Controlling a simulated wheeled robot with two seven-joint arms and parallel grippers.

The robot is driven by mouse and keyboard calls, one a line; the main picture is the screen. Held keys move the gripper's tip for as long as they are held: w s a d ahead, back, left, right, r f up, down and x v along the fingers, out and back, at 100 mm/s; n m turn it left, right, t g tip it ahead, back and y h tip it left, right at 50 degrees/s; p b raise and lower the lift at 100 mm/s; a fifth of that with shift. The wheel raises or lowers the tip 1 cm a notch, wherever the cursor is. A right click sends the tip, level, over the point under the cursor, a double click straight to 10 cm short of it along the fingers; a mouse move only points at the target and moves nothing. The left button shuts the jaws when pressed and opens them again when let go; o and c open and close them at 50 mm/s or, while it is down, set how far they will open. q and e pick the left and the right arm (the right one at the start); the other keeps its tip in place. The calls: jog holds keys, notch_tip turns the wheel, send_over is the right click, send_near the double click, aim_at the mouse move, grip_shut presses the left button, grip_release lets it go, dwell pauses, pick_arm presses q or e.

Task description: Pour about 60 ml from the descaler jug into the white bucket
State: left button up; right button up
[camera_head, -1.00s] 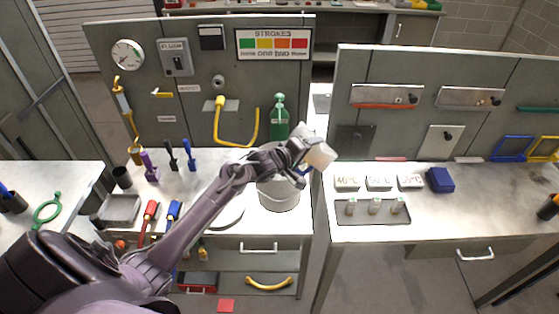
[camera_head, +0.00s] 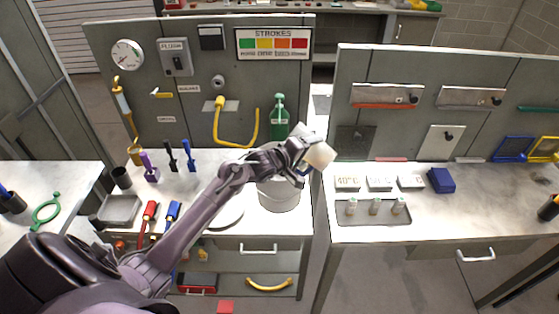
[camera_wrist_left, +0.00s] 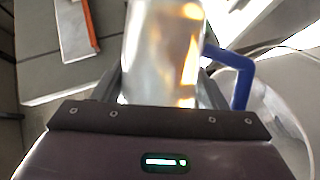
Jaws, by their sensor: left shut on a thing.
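My left gripper (camera_head: 303,156) is shut on a pale jug (camera_head: 320,155), which it holds tilted above the right side of the white bucket (camera_head: 279,196). In the left wrist view the jug (camera_wrist_left: 163,50) is a shiny, pale body between the fingers, with a blue handle (camera_wrist_left: 240,75) on its right. The bucket's rim (camera_wrist_left: 285,112) curves beside it there. The bucket stands upright on the left bench, its top partly hidden by my gripper. I cannot see any stream or the liquid level. My right gripper is out of view.
A green bottle (camera_head: 280,118) stands behind the bucket. A yellow hose (camera_head: 236,140) hangs on the back panel. To the right, past a gap between the benches, are white labelled blocks (camera_head: 379,183), a blue box (camera_head: 440,180) and a tray (camera_head: 373,219) with small vials.

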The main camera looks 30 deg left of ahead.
pick_arm(q)
jog(key=shift+r, duration=0.1)
jog(key=shift+r, duration=0.15)
jog(key=r+m+y+p, duration=0.1)
jog(key=m+p, duration=0.1)
jog(key=p, duration=0.2)
jog(key=shift+w+d+r, duration=0.1)
notch_tip(320, 180, down, 2)
jog(key=shift+f+m+g+y+b, duration=0.1)
jog(key=shift+m+g+y+b, duration=0.2)
jog(key=shift+m+y+b, duration=0.25)
jog(key=shift+r+m+y+p, duration=0.25)
jog(key=shift+m+p, duration=0.1)
jog(key=shift+p, duration=0.05)
jog(key=shift+f+m+y, duration=0.1)
jog(key=shift+m+y, duration=0.2)
jog(key=shift+y, duration=0.1)
jog(key=shift+d+f+m, duration=0.2)
jog(key=shift+m, duration=0.1)
